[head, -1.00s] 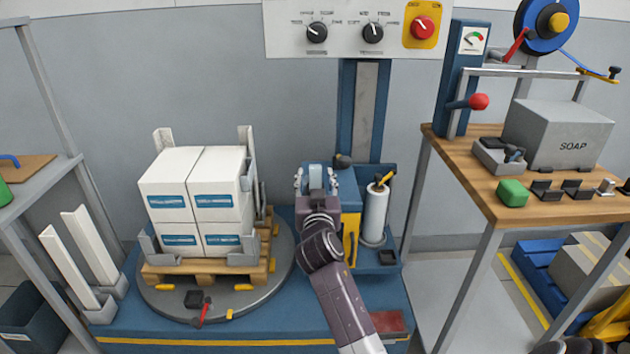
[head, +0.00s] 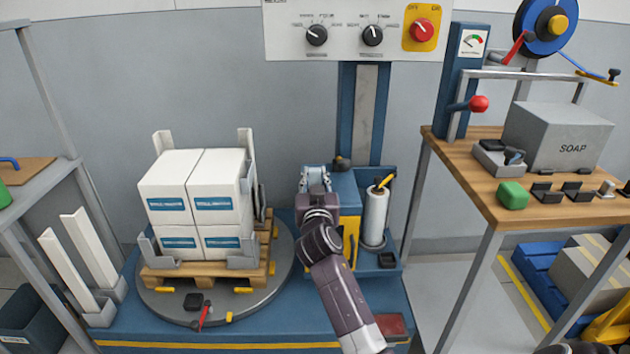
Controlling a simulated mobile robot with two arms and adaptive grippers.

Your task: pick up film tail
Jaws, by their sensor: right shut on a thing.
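My right gripper (head: 315,180) is at the blue film carriage (head: 345,185) in front of the wrapper's mast. Its wrist hides most of the jaws and whatever lies between them. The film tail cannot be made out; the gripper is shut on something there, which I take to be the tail. A white film roll (head: 375,215) stands upright to the right of the gripper, in the blue holder. My left gripper is not in view.
White cartons (head: 195,195) stand on a wooden pallet (head: 160,270) on the round turntable (head: 265,300), left of my right arm. A control panel (head: 350,30) hangs above. A wooden bench (head: 470,165) with a SOAP box (head: 560,135) stands at right.

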